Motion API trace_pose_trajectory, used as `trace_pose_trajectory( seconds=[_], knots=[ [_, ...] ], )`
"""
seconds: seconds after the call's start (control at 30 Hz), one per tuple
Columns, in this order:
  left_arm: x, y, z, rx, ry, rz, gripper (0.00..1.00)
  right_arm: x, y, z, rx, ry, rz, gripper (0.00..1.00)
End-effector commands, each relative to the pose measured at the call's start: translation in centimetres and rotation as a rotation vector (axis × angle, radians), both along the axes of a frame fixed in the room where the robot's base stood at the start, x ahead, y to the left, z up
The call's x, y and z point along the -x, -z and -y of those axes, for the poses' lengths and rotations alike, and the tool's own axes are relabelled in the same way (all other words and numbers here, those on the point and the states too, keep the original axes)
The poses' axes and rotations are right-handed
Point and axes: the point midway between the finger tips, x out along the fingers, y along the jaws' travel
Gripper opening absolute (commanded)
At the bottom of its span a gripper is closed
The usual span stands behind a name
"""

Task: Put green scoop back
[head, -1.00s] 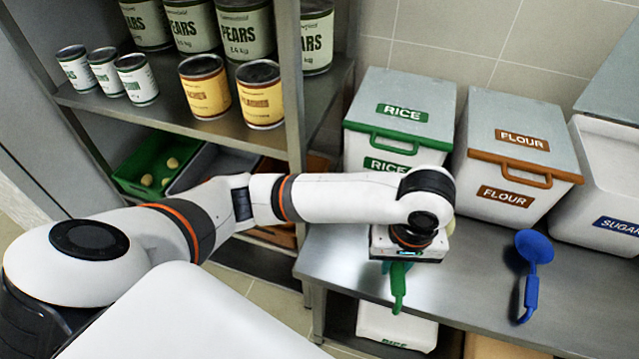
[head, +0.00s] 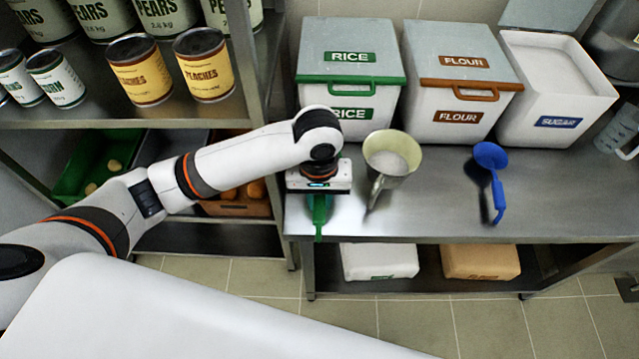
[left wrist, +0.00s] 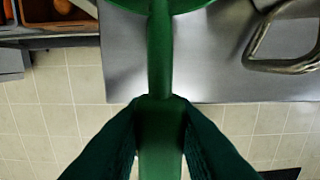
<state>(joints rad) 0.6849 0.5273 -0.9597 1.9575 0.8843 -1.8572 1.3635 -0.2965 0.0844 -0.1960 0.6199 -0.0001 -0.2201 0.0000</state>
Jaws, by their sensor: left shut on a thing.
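The green scoop (head: 319,214) is under my left gripper (head: 319,196), at the left end of the steel counter. In the left wrist view both fingers of the gripper (left wrist: 160,135) are shut on the scoop's green handle (left wrist: 160,60), and part of the scoop's head shows at the top edge. The head view does not show clearly whether the scoop touches the counter. The rice bin (head: 349,70), white with a green handle and a grey lid, stands shut just behind my left gripper. My right gripper is not in view.
A metal jug (head: 393,160) with white contents stands right of my gripper. A blue scoop (head: 492,180) lies further right. The shut flour bin (head: 462,75) and open sugar bin (head: 555,90) stand behind. Shelves with cans (head: 140,70) are at left. The counter's front edge is close.

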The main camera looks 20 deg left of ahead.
Motion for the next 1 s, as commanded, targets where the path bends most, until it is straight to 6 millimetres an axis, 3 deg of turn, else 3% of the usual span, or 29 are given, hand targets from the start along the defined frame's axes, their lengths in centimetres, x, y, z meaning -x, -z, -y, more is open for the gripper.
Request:
trace_pose_trajectory(
  seconds=[0.1,0.3,0.57,0.8,1.0],
  knots=[
    [-3.2,-0.1,-0.9,-0.001,-0.005,0.001,0.00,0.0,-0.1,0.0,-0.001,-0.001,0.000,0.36],
    [-7.2,-0.1,-2.1,0.001,-0.004,0.001,0.00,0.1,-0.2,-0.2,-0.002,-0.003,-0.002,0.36],
    [-7.1,2.4,-2.0,0.000,0.000,-0.001,0.00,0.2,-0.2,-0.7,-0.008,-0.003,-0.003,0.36],
    [-7.1,6.2,-2.0,-0.001,-0.001,-0.002,0.00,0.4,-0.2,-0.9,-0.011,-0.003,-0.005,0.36],
    [-7.4,7.0,-2.2,0.000,0.001,0.001,0.00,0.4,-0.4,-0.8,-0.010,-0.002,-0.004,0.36]
  ],
)
